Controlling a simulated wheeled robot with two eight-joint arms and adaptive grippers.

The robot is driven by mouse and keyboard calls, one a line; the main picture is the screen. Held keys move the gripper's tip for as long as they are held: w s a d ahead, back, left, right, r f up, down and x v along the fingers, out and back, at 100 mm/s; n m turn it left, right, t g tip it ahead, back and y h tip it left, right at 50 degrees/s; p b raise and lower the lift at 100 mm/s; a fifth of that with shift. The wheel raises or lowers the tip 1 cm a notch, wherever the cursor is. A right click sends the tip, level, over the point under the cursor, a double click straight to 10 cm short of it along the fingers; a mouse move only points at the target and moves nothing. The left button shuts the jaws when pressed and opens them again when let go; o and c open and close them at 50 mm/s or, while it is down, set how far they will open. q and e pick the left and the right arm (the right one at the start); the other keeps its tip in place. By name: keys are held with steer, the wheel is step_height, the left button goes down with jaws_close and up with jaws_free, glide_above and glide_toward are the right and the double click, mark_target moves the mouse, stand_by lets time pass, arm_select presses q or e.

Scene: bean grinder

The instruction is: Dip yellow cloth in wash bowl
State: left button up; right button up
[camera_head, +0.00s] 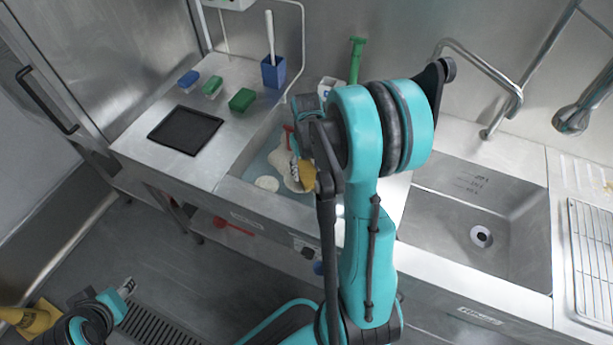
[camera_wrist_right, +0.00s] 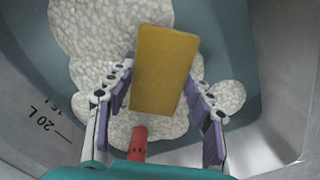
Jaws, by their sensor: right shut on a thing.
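The yellow cloth (camera_wrist_right: 165,68), a flat rectangular block shape, sits between the two fingers of my right gripper (camera_wrist_right: 160,100), which is shut on it. In the head view my right gripper (camera_head: 300,165) hangs over the wash bowl, with a bit of the yellow cloth (camera_head: 307,176) showing below it. The wash bowl (camera_head: 257,165) is a basin of blue-grey water with white foam (camera_wrist_right: 90,35), and its wall with litre marks (camera_wrist_right: 35,105) shows in the wrist view. I cannot tell whether the cloth touches the foam. My left gripper (camera_head: 127,287) is low at the left; its jaws are unclear.
A black tray (camera_head: 185,130), blue and green brushes (camera_head: 242,100) and a blue holder (camera_head: 273,72) with a white handle stand on the counter left of the bowl. An empty sink (camera_head: 470,225) lies to the right. A red part (camera_wrist_right: 139,143) shows near the gripper.

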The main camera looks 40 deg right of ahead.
mark_target(307, 172)
step_height(307, 172, up, 13)
steer(key=p, duration=0.9)
steer(key=shift+a+f, duration=0.1)
steer(key=shift+f, duration=0.1)
stand_by(0.8)
